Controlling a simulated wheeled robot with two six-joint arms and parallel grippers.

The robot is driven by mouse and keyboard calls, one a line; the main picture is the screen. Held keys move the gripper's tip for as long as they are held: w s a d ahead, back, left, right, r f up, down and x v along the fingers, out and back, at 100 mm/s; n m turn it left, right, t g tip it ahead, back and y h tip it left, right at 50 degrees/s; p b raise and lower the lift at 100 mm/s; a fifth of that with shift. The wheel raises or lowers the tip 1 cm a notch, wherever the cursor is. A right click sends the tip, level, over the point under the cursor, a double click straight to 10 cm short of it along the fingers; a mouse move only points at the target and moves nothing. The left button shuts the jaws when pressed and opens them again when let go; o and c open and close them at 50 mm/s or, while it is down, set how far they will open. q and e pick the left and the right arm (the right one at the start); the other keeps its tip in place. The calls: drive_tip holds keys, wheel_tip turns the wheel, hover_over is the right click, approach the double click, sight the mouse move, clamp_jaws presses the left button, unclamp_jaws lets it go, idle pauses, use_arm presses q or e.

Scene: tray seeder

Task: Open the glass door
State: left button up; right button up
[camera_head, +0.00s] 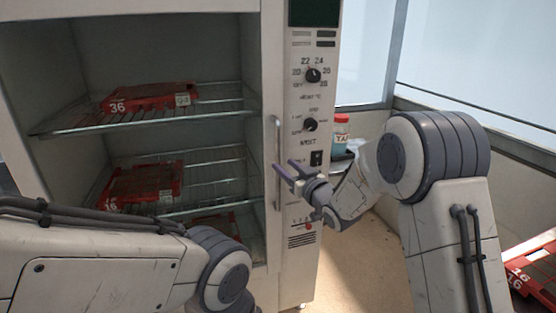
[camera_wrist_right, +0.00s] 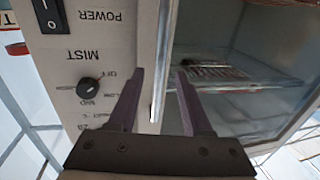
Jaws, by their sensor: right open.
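The glass door (camera_head: 268,90) of the white cabinet appears shut, with racks showing through its pane. Its handle (camera_head: 277,150) is a pale upright bar on the door's right edge, beside the control panel. My right gripper (camera_head: 289,168) is open and empty just right of the handle's lower half. In the right wrist view the handle (camera_wrist_right: 158,75) runs between the two spread fingers of the gripper (camera_wrist_right: 160,80); contact cannot be told. My left arm comes in at the lower left, and its gripper is out of the picture.
The control panel (camera_head: 312,140) with dials and a switch stands right of the door. Red trays (camera_head: 145,97) lie on wire racks inside. A red-capped bottle (camera_head: 341,130) stands behind my right wrist. Another red tray (camera_head: 535,265) is at the lower right.

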sight(279, 160)
drive_tip(key=x, duration=0.5)
clamp_jaws()
idle(1.4)
